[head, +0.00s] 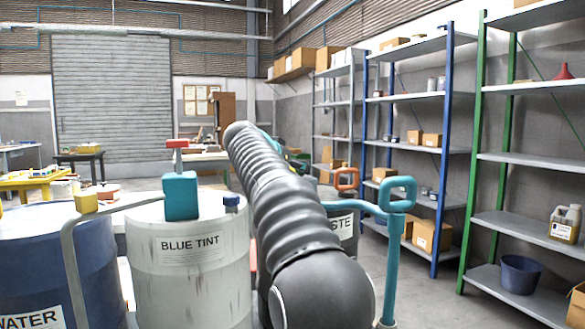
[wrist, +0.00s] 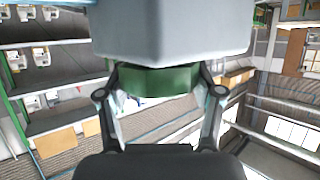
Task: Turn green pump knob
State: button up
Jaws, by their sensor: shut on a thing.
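In the wrist view a green knob (wrist: 155,83) sits between the two fingers of my gripper (wrist: 160,88), against a pale grey block-like body (wrist: 172,30). The gripper is shut on the knob, one finger on each side. In the head view my arm crosses the middle and hides the gripper and the green knob. The angle of the knob cannot be told.
A white drum marked BLUE TINT (head: 190,275) and a blue WATER drum (head: 50,270) stand left of my arm. A teal pump handle (head: 390,240) rises close on the right. Metal shelves (head: 515,155) line the right wall.

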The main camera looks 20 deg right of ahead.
jog(key=shift+f+g, duration=0.1)
jog(key=shift+g, duration=0.2)
jog(key=o, duration=1.2)
jog(key=shift+c, duration=0.2)
jog(key=v, duration=1.2)
jog(key=shift+f, duration=0.1)
